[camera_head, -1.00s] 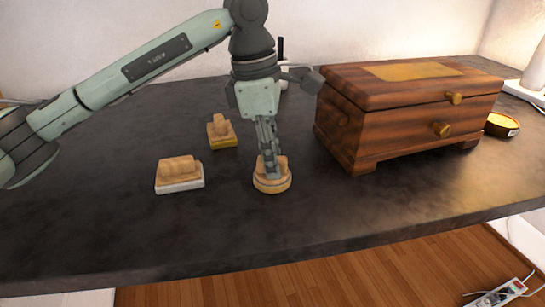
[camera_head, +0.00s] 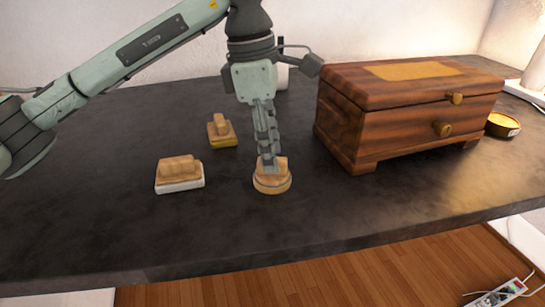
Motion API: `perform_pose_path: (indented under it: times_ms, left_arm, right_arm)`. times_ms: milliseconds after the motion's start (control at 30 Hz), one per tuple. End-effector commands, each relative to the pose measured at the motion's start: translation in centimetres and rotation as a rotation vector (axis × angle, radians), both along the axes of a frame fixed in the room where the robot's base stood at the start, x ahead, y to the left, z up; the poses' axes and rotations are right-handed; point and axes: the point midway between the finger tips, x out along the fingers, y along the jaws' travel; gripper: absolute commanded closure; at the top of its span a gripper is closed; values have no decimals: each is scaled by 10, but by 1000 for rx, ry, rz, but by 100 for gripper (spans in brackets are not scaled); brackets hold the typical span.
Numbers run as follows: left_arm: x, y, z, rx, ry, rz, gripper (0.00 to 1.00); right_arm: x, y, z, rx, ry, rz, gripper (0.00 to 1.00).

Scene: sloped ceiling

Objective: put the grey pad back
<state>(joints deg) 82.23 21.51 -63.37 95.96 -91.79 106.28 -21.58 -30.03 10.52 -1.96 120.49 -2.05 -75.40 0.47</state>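A round wooden stamp-like block (camera_head: 272,184) with a thin grey band around its base and a raised handle sits on the dark tabletop, left of the chest. It is the only thing with visible grey, so it may be the grey pad. My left gripper (camera_head: 269,166) points down over it, its fingers seen nearly edge-on and overlapping the handle. Whether the fingers are closed on the handle or only around it is hidden. The block rests flat on the table. My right gripper is not in view.
A block with a white base (camera_head: 180,186) and one with a yellow base (camera_head: 221,143) stand to the left. A wooden chest (camera_head: 335,130), lid shut, stands close on the right. The front of the dark table (camera_head: 230,235) is clear.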

Motion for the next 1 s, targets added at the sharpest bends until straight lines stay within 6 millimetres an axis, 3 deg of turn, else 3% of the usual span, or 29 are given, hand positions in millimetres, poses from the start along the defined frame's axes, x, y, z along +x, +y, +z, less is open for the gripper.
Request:
perform_pose_path:
  times_ms: [200,400,600,1000]
  left_arm:
    - [1,7,51,-1,-4,1,61]
    - [1,12,83,0,-1,-2,61]
    - [1,14,96,-1,0,-2,61]
    - [1,14,96,0,1,-2,61]
  right_arm:
    - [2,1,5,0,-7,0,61]
    - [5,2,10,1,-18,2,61]
    - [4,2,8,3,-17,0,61]
    - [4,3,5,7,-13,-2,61]
